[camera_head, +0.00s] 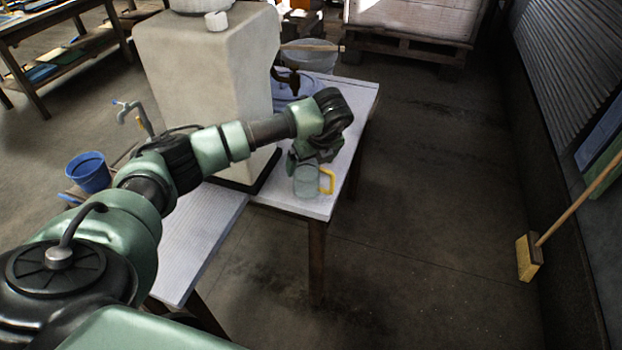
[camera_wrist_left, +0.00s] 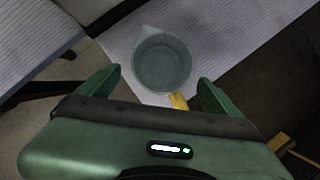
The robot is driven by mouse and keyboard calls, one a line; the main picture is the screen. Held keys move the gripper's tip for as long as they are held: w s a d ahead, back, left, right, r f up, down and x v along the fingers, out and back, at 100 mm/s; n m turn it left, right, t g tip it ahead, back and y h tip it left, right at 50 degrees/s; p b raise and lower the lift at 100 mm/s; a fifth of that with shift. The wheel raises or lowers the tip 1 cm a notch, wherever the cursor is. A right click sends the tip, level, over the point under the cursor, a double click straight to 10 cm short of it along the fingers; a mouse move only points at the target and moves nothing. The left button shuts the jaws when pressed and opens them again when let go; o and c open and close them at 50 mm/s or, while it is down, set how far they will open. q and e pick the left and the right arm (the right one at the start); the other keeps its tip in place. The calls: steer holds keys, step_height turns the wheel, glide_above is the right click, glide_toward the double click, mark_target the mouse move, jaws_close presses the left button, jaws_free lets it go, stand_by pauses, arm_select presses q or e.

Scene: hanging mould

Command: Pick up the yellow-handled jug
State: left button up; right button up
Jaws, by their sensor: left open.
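The jug (camera_head: 306,182) is clear with a yellow handle and stands upright on the white table (camera_head: 328,205) near its front corner. In the left wrist view the jug (camera_wrist_left: 162,62) is seen from above, with its yellow handle (camera_wrist_left: 178,101) pointing towards my gripper. My left gripper (camera_head: 303,160) is just above and behind the jug in the head view. In the left wrist view its open fingers (camera_wrist_left: 158,88) stand either side of the handle, with nothing held. Whether they touch the jug cannot be told. My right gripper is not in view.
A large beige block-shaped container (camera_head: 205,85) stands left of the jug. A clear bowl-like vessel (camera_head: 310,55) is at the table's back. A blue bucket (camera_head: 88,172) is at left. A broom (camera_head: 529,257) leans at right. The floor right of the table is clear.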

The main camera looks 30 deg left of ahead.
arm_select(q)
steer(key=p+x, duration=0.1)
steer(key=x, duration=0.6)
steer(key=shift+s+d+f+p, duration=0.15)
steer(key=shift+d+p, duration=0.1)
steer(key=shift+p, duration=0.1)
steer(key=c, duration=1.5)
steer(key=shift+r, duration=0.2)
